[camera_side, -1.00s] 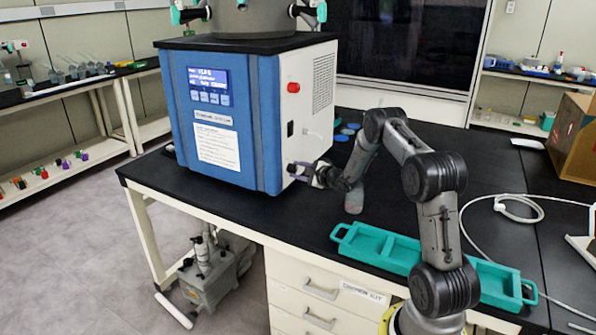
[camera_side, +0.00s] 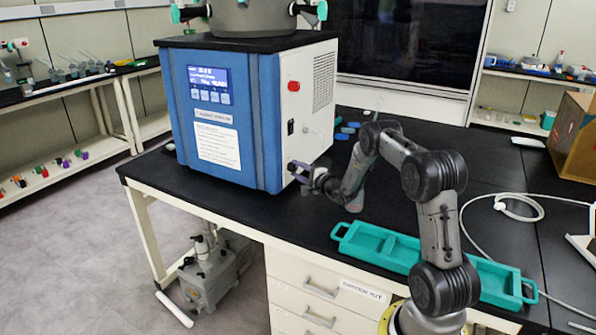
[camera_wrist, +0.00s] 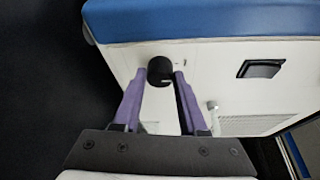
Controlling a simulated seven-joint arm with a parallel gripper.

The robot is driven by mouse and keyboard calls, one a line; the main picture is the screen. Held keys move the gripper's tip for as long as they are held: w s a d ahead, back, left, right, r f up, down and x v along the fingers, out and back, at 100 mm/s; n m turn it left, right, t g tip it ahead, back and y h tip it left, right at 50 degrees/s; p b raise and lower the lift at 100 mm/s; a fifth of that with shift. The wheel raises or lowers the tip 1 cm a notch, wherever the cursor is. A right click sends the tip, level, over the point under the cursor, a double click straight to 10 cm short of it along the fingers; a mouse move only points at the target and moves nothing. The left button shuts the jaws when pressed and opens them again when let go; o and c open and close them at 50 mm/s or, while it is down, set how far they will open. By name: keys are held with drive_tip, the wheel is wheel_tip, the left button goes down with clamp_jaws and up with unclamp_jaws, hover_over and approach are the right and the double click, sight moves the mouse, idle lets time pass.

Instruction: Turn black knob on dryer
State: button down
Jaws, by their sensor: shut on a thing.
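The freeze dryer (camera_side: 270,130) stands on the black bench, with a blue front and a white right side. Its black knob (camera_wrist: 160,70) sticks out of the white side panel in the wrist view. My gripper (camera_wrist: 159,76) has its purple fingers on either side of the knob and is shut on it. In the side view my gripper (camera_side: 298,168) is at the low front part of the white panel, where the fingers largely hide the knob. The knob's pointing direction cannot be made out.
A red button (camera_side: 293,86) and a black switch (camera_side: 290,128) sit above on the same panel. A teal tray (camera_side: 400,242) lies near my arm. A white cable lies at right.

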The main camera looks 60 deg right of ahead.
drive_tip(key=shift+c, duration=2.2)
unclamp_jaws()
drive_tip(key=shift+s, duration=0.1)
drive_tip(key=f+v, duration=0.1)
drive_tip(key=v, duration=1.2)
drive_tip(key=shift+s+a+r, duration=0.2)
drive_tip(key=shift+s+r, duration=0.15)
drive_tip(key=shift+r, duration=0.15)
